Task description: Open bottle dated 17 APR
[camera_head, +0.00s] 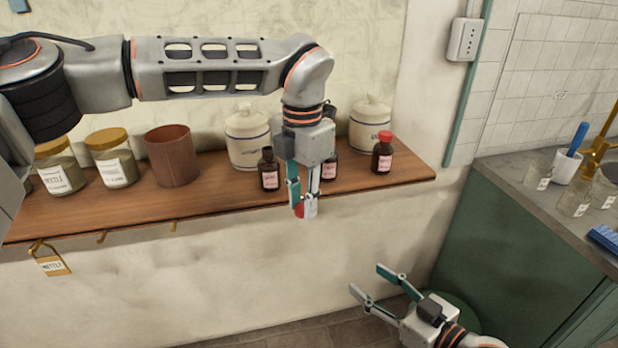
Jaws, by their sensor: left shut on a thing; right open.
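Three small brown bottles with pinkish labels stand on the wooden shelf. The left bottle (268,172) shows a dark neck with no red cap on it. The middle bottle (330,168) is partly hidden behind my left gripper, so its top is not clear. The right bottle (382,158) has a red cap (385,136) on. The label dates are too small to read. My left gripper (304,210) points down at the shelf's front edge, shut on a small red cap (298,211), apart from the bottles. My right gripper (367,278) is open and empty, low in front of the wall.
White lidded jars (247,140) stand behind the bottles. A brown cup (172,155) and glass jars with yellow lids (111,160) stand to the left. A tagged padlock (52,264) hangs below the shelf (215,185). A counter (510,173) with glassware is at right.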

